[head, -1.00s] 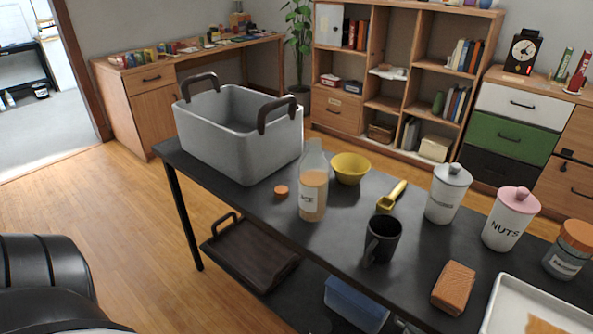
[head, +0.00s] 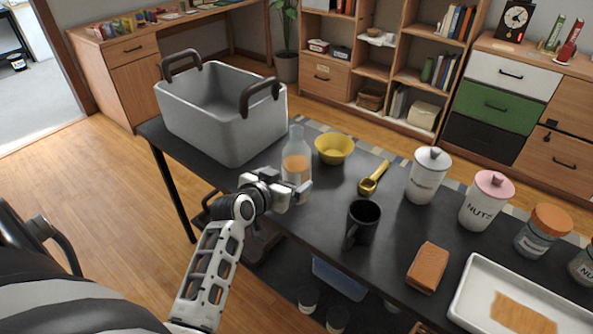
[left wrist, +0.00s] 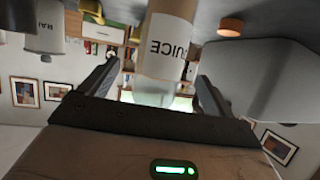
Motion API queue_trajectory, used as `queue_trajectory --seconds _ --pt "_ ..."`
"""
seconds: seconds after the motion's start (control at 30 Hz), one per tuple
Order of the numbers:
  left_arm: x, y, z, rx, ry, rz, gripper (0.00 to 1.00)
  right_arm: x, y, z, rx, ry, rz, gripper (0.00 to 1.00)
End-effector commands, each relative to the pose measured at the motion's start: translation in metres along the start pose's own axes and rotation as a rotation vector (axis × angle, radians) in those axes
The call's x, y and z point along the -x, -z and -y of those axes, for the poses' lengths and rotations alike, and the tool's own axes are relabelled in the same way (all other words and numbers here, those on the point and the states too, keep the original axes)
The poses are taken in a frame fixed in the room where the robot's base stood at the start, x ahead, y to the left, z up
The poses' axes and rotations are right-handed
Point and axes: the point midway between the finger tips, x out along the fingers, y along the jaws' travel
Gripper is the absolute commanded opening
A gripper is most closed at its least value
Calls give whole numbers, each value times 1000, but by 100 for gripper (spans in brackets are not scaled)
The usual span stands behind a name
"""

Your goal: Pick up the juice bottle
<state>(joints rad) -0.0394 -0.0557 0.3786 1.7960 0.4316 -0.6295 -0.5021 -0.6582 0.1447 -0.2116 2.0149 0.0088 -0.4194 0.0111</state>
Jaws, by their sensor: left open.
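The juice bottle (head: 296,165) stands upright on the black table, a clear bottle with orange juice and a white label. My left gripper (head: 290,192) is at the bottle's near side in the head view and hides its lower part. In the left wrist view, which is upside down, the bottle (left wrist: 168,45) with its "JUICE" label stands between the two open fingers (left wrist: 155,85). I see no clear contact between fingers and bottle. My right gripper is not in view.
A grey bin (head: 225,125) stands just left of the bottle. A yellow bowl (head: 334,149), a yellow scoop (head: 372,180), a black mug (head: 362,222) and white canisters (head: 427,178) stand to the right. An orange cap (left wrist: 231,27) lies close by in the left wrist view.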

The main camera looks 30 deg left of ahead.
Motion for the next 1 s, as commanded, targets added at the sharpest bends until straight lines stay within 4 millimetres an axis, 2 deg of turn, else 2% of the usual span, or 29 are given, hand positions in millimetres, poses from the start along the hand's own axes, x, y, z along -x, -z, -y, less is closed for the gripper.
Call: queue_trajectory --seconds 0.1,0.37,0.67,0.97,1.0 --pt "-13 0 0 0 1 -1 89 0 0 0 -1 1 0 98" --pt "-24 0 0 -1 0 0 89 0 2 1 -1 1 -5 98" --pt "-65 0 2 0 1 0 89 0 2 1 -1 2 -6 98" --pt "-69 0 2 -2 1 1 89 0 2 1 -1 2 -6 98" --pt "-69 0 2 -2 1 0 78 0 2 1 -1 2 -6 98"
